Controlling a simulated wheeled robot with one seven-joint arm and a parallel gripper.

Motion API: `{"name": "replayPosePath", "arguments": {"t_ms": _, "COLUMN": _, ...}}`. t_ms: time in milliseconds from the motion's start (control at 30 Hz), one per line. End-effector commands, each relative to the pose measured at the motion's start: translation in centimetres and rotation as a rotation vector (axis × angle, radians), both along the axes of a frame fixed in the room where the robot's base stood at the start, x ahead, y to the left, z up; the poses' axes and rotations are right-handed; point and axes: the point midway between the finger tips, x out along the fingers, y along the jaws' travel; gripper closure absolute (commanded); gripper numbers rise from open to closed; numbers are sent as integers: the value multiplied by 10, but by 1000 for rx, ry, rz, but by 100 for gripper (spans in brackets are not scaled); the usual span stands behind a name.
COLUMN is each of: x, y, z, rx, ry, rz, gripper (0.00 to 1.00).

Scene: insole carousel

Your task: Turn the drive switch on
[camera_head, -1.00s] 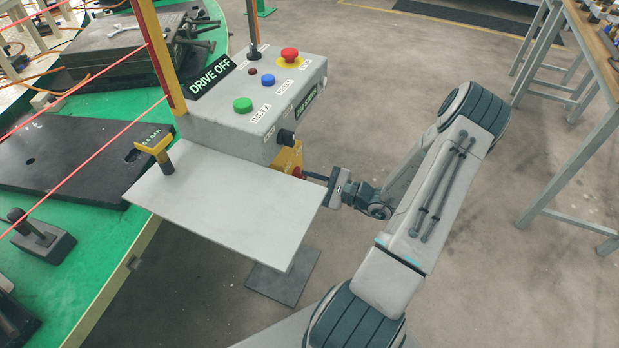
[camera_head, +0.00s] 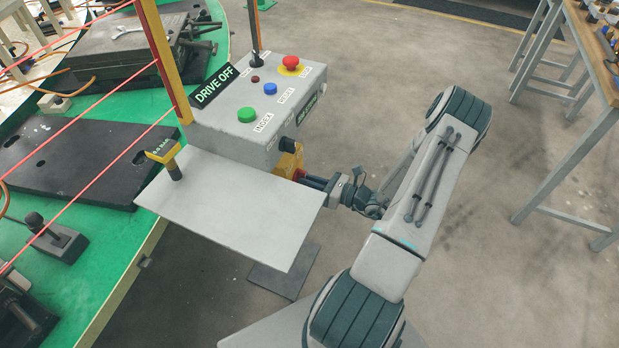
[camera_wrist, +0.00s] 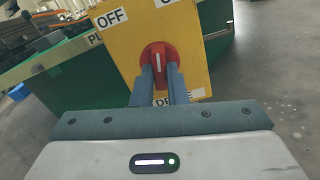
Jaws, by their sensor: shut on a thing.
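The drive switch is a red rotary knob (camera_wrist: 159,57) on a yellow plate (camera_wrist: 120,40), seen in the wrist view. An OFF label is at its upper left, and another label at the top is cut off. The knob's white line stands upright in the picture. My gripper (camera_wrist: 160,72) is shut on the knob, one finger on each side. In the head view, the yellow switch box (camera_head: 289,160) sits under the grey control box, and my gripper (camera_head: 303,177) reaches it from the right. The display (camera_head: 213,86) reads DRIVE OFF.
The grey control box (camera_head: 230,143) carries green, blue and red buttons. A grey shelf (camera_head: 235,210) juts out in front, with a yellow-topped tool (camera_head: 168,157) on it. Red beams cross the green carousel (camera_head: 110,225) at left. A workbench (camera_head: 607,75) stands at right.

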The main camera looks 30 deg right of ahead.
Motion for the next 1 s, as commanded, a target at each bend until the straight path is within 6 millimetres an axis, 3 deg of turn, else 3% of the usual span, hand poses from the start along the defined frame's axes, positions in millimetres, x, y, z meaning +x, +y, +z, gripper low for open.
{"name": "replayPosePath", "arguments": {"t_ms": 500, "x": -1, "y": 0, "z": 1, "rx": 329, "ry": 258, "rz": -1, "gripper": 100}}
{"name": "replayPosePath", "arguments": {"t_ms": 1000, "x": -1, "y": 0, "z": 0, "rx": 440, "ry": 345, "rz": -2, "gripper": 100}}
